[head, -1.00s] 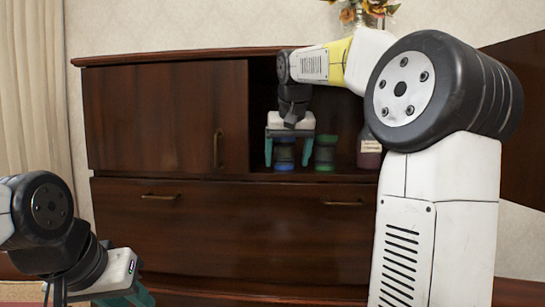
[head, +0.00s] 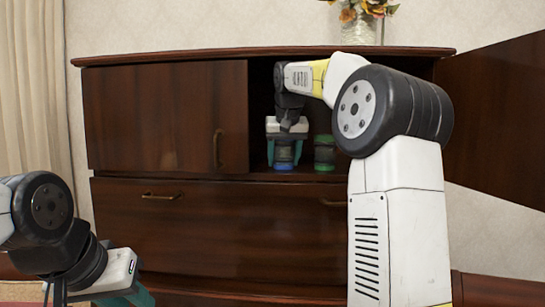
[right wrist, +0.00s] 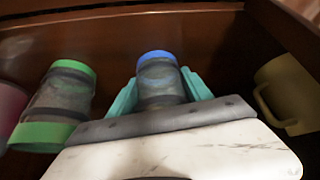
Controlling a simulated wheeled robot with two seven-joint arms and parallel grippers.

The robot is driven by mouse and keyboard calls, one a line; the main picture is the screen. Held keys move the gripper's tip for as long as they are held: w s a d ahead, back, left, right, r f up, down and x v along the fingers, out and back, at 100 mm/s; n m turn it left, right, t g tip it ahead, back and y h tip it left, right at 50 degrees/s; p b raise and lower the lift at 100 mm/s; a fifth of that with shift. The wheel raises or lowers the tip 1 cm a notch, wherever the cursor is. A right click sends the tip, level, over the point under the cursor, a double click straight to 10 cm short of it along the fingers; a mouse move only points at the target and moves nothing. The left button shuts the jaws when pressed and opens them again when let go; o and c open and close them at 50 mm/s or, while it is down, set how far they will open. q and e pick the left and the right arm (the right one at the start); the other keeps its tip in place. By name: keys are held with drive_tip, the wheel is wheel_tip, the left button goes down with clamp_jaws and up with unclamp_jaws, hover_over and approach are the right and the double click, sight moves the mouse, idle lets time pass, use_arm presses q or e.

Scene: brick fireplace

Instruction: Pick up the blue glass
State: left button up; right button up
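The blue glass (head: 284,165), grey with blue bands, stands upright on the shelf in the cabinet's open compartment. My right gripper (head: 285,150) reaches down over it, with one teal finger on each side of the glass. In the right wrist view, the blue glass (right wrist: 159,78) sits between the fingers (right wrist: 160,92), and both appear to press against its sides. My left gripper (head: 135,297) is low at the left, away from the cabinet and cut off by the frame edge. Its fingertips are not clear.
A similar green-banded glass (head: 324,153) stands just right of the blue one. The right wrist view shows a yellow mug (right wrist: 290,95) and a pinkish object (right wrist: 10,108). The wooden cabinet (head: 165,118) has a closed left door. A flower vase (head: 361,25) stands on top.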

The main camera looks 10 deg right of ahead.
drive_tip(key=c, duration=0.9)
drive_tip(key=shift+r, duration=0.1)
drive_tip(key=shift+c, duration=0.2)
